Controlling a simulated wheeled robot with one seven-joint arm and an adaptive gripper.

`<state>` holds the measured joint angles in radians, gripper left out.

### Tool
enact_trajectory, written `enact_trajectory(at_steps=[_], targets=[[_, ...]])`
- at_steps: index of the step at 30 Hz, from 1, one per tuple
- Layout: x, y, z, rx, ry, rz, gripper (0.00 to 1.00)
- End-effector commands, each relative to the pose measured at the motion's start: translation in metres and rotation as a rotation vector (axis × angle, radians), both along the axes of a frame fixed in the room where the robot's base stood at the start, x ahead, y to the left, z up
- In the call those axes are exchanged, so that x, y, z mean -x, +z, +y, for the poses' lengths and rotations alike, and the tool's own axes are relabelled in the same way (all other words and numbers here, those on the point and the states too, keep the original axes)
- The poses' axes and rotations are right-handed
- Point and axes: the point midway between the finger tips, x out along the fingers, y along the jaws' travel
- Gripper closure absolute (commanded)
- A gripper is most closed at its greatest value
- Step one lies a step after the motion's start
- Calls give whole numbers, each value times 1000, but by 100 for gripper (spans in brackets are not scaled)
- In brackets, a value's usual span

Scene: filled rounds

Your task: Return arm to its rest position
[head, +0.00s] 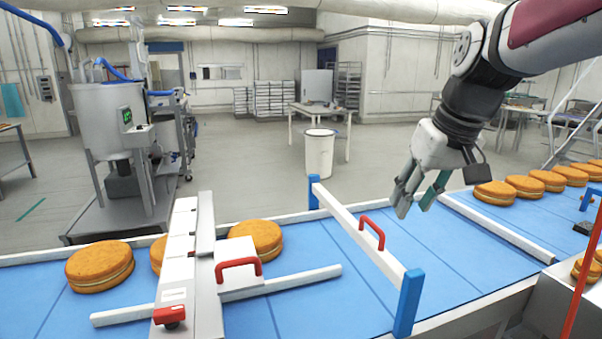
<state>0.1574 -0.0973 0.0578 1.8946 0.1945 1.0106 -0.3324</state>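My gripper (416,203) hangs from the arm at the upper right, above the blue conveyor belt (455,249). It points downward and to the left. Its two fingers, one grey and one green, are apart, with nothing visible between them. It is above and to the right of the white bar with a red handle and blue end posts. No filled round is in contact with it in this view.
A white gate bar (350,222) with a red handle crosses the belt. Left of it stands a white and grey guide (206,262). Filled rounds (100,266) lie at the left, several more (494,194) at the right. A white bin (319,155) stands on open floor behind.

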Motion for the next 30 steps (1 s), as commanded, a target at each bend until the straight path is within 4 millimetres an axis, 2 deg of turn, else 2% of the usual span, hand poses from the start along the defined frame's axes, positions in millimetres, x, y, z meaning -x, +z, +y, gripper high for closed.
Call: enact_trajectory(at_steps=[1,5,9,12,15,18,21,30], targets=[[24,2,3,13,-13,-11,67],[77,-3,6,35,-55,-27,67],[131,-18,7,54,-100,-49,67],[164,-31,6,61,-127,-66,67],[189,-45,4,65,-150,-79,67],[205,-56,3,67,-163,-88,67],[213,-62,2,68,-171,-91,67],[215,-63,1,67,-174,-92,67]])
